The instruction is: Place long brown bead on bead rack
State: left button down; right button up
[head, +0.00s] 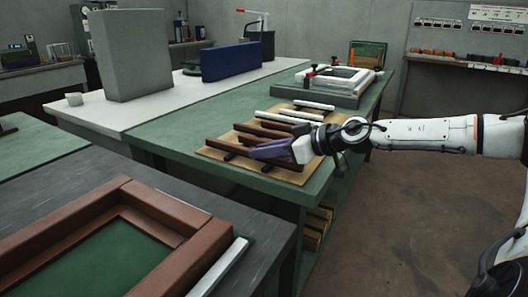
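The bead rack (291,177) is a tan board with dark crossbars on the green-topped table. Several long brown and white beads lie across it. A long brown bead (229,143) lies at the rack's near left side, its right part behind my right gripper. Another brown bead (262,131) lies just behind it. My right gripper (254,151), with purple fingers, reaches in from the right, low over the rack's near part. Its fingers overlap the brown bead in the picture; I cannot tell whether they grip it. My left gripper is out of view.
A brown frame (168,207) with a green inside lies on the dark near table, a light strip (222,268) beside it. White frame pieces (340,78) stand behind the rack. A grey block (132,55) and a blue block (232,61) stand farther back. Floor at right is clear.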

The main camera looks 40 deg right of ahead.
jog(key=shift+o, duration=1.3)
jog(key=shift+f, duration=0.1)
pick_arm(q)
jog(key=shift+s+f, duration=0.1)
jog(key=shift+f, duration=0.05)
pick_arm(e)
jog(key=shift+b+v, duration=0.6)
jog(key=shift+v, duration=0.25)
jog(key=b+v, duration=0.1)
jog(key=v, duration=0.9)
jog(key=shift+d+b, duration=0.1)
jog(key=shift+b, duration=0.3)
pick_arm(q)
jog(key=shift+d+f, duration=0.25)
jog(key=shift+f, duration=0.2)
pick_arm(e)
jog(key=shift+s, duration=0.15)
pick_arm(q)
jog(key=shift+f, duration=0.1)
